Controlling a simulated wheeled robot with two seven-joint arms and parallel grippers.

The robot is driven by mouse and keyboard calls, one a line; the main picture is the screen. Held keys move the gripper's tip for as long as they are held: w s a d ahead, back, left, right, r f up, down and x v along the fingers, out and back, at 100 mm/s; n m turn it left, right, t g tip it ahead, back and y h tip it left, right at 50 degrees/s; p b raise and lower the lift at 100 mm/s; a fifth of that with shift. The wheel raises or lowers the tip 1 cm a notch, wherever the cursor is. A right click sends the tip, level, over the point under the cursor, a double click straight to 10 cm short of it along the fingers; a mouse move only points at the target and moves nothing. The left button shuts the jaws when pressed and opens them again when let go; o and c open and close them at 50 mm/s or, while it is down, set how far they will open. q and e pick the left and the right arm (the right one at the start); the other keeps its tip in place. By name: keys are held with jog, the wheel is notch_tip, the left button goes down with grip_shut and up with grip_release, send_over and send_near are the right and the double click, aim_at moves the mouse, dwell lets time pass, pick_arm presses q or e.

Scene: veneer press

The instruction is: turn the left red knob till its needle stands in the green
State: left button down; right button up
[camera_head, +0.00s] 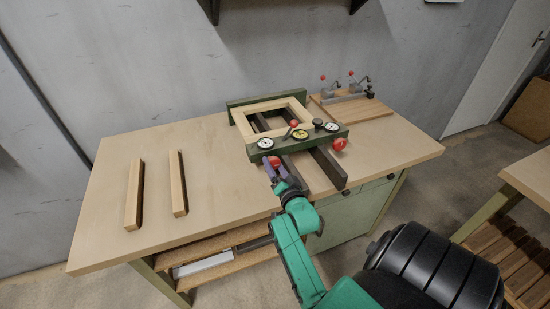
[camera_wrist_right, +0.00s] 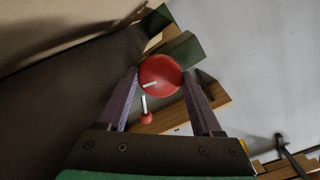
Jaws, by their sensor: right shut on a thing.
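The left red knob (camera_head: 274,160) is on the front of the green press (camera_head: 253,153), under the left dial. My right gripper (camera_head: 279,174) is at this knob. In the right wrist view the round red knob (camera_wrist_right: 160,75) with a white mark sits between the two purple fingers of the right gripper (camera_wrist_right: 160,82), shut on it. The left dial (camera_head: 265,143) is white; its needle is too small to read. My left gripper is not in view.
A second red knob (camera_head: 339,145) is at the press's right end. A light wooden frame (camera_head: 244,127) lies in the press. Two wooden strips (camera_head: 134,195) lie on the left of the table (camera_head: 220,210). A board with red-tipped clamps (camera_head: 350,106) is at the back right.

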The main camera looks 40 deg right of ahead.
jog(key=shift+m+p, duration=0.3)
jog(key=shift+m, duration=0.3)
jog(key=o, duration=1.2)
jog(key=shift+w, duration=0.1)
jog(key=shift+o, duration=0.9)
jog(key=shift+w+f, duration=0.15)
